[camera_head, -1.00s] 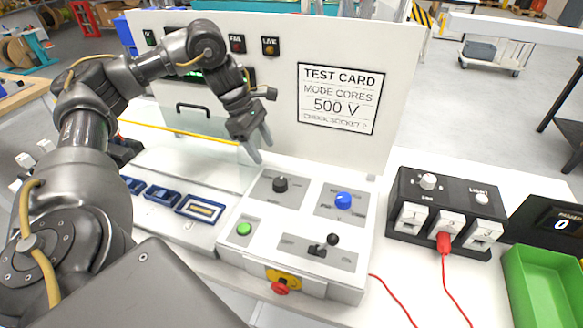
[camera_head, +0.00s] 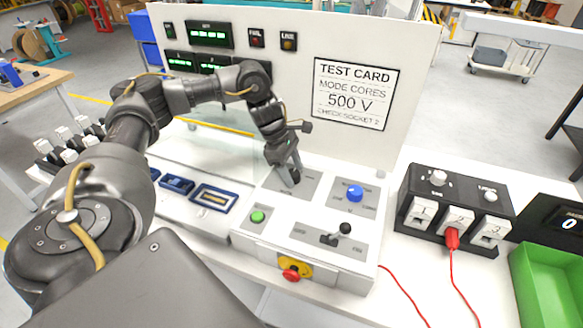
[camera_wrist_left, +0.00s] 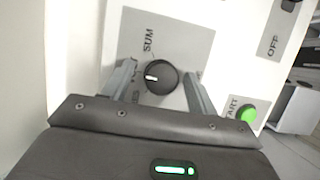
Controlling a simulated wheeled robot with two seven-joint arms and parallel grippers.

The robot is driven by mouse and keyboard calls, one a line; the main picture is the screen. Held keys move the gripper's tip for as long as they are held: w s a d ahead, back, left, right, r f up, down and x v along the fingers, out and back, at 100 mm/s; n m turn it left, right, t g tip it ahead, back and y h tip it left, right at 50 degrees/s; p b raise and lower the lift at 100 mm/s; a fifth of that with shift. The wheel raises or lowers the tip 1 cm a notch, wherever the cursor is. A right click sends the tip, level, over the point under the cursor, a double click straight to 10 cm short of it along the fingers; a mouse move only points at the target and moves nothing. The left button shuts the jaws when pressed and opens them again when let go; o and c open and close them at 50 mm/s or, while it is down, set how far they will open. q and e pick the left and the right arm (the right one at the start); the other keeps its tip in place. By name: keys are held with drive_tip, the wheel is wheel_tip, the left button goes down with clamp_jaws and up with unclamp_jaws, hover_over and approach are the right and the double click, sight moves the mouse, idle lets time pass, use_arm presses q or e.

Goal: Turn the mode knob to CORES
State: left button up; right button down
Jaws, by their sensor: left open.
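The black mode knob (camera_wrist_left: 161,77) sits on a grey plate (camera_wrist_left: 140,25) in the left wrist view. The word SUM shows beside it, and a second label is partly covered by a finger. The knob's white mark points toward the left finger in that view. My left gripper (camera_wrist_left: 160,88) is open, with one finger on each side of the knob and gaps showing. In the head view my left gripper (camera_head: 291,178) is over the knob's plate and hides the knob. The test card (camera_head: 355,94) reads MODE CORES, 500 V. My right gripper is not in view.
A blue knob (camera_head: 355,193), green button (camera_head: 257,216), black lever (camera_head: 344,229) and red-yellow emergency stop (camera_head: 293,269) share the console. The upright panel rises close behind. A black socket box (camera_head: 408,228) with a red plug (camera_head: 452,238) and a green bin (camera_head: 545,285) stand right.

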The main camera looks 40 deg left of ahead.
use_arm(q)
drive_tip(key=shift+s+a, duration=0.15)
drive_tip(key=shift+s, duration=0.05)
drive_tip(key=shift+s+r, duration=0.1)
drive_tip(key=shift+c, duration=1.2)
drive_tip(key=c, duration=0.7)
drive_tip(key=shift+c, duration=0.2)
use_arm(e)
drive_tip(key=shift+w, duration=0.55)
